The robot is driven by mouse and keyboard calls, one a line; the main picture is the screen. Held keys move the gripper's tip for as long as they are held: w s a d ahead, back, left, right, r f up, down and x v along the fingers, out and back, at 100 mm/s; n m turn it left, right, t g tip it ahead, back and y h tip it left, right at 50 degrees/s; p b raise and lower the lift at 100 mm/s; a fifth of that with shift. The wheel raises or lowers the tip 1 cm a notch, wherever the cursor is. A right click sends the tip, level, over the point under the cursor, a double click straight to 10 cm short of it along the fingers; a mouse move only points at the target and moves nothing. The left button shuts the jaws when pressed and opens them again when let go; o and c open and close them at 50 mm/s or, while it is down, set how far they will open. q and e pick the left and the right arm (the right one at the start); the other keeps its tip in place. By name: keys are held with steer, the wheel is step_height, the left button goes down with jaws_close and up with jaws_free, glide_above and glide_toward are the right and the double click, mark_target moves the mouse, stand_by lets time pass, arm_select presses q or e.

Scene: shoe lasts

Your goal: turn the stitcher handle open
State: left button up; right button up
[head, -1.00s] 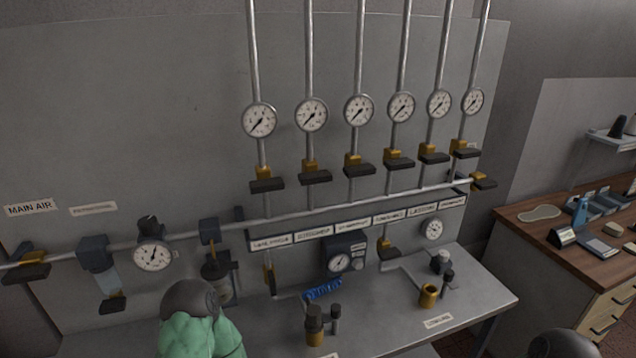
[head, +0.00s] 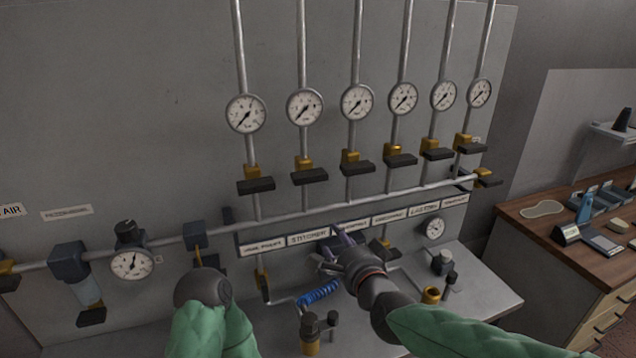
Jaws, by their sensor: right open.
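The label strip on the pipe rack reads STITCHER (head: 309,239) in its second place from the left. Above it, the second drop pipe carries a brass valve with a dark handle (head: 309,176), lying crosswise to the pipe. Its round gauge (head: 305,106) sits higher on the same pipe. My right gripper (head: 333,246) is open and empty, in front of the label strip, below and a little right of that handle, apart from it. My left arm's dark wrist shows at the lower left; its fingers are hidden.
Similar valves hang on the neighbouring pipes, close on both sides, such as the third handle (head: 357,168). A horizontal pipe (head: 350,206) runs below them. A grey bench (head: 480,304) holds small fittings and a blue coiled hose (head: 319,293). A wooden desk (head: 560,222) stands at right.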

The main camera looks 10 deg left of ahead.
steer(key=m+t+y, duration=0.2)
glide_toward(310, 178)
steer(key=x, duration=0.9)
steer(key=shift+w+f+n, duration=0.3)
steer(key=shift+w+f, duration=0.1)
steer(key=shift+f, duration=0.15)
jaws_close()
